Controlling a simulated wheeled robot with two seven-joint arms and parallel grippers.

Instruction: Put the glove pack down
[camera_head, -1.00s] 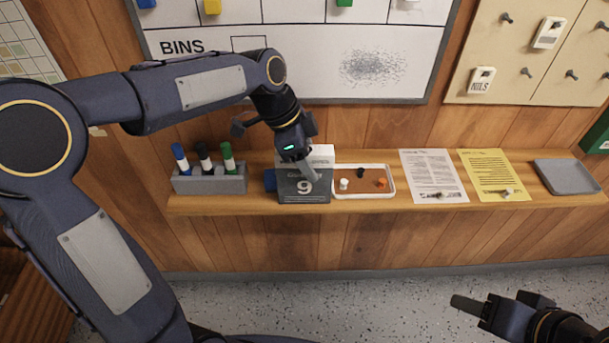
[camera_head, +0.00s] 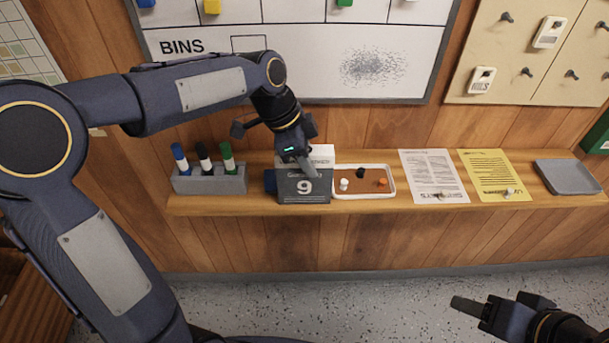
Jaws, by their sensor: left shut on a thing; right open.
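My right gripper (camera_head: 470,306) is open and empty at the lower right, over the floor and away from the shelf.
A grey holder (camera_head: 210,184) with blue, black and green markers stands left of the pack. A white-rimmed tray (camera_head: 364,195) with small pieces lies close on the right. Papers and a grey tray (camera_head: 566,177) lie further right.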

